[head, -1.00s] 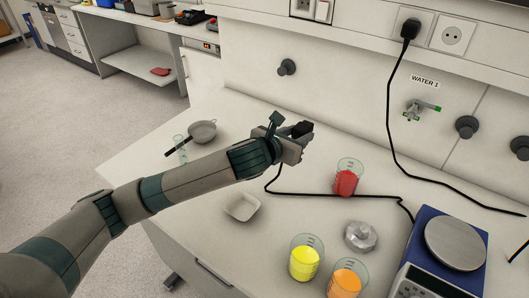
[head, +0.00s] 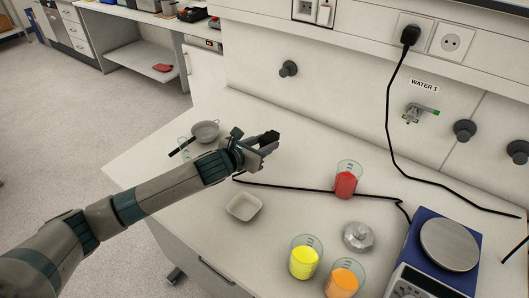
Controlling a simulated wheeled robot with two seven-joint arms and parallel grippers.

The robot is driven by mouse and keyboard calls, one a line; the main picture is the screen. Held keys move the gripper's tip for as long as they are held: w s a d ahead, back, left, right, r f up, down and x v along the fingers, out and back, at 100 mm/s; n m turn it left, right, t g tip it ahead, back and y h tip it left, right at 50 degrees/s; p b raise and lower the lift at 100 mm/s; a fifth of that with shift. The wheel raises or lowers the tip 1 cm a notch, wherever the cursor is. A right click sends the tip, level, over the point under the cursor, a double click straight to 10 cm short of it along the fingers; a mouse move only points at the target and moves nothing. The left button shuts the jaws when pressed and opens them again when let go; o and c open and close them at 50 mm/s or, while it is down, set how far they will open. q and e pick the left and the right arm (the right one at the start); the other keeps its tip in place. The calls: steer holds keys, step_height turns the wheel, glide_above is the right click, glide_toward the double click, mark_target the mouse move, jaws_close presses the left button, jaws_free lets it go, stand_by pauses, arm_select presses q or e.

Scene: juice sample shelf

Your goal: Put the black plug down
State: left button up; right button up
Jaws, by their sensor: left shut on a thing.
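My left gripper (head: 262,144) is shut on the black plug (head: 270,137), over the back left part of the white bench (head: 300,222). The plug shows as a small dark block at the fingertips. A black cable (head: 300,188) lies across the bench from below the gripper towards the scale at the right. I cannot tell whether the plug touches the bench. My right gripper does not show.
A beaker of red liquid (head: 345,183) stands right of the gripper. A white dish (head: 244,206) lies in front of it, a strainer (head: 205,131) to the left. Yellow (head: 304,262) and orange (head: 343,282) beakers, a metal piece (head: 358,236) and a blue scale (head: 440,255) stand front right.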

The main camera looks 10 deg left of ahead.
arm_select(q)
step_height(320, 180, down, 4)
steer(key=shift+r+p, duration=0.25)
steer(key=shift+p, duration=0.45)
steer(key=shift+f, duration=0.2)
steer(key=shift+f, duration=0.1)
steer(key=shift+f, duration=0.25)
steer(key=o, duration=1.3)
steer(key=shift+c, duration=0.2)
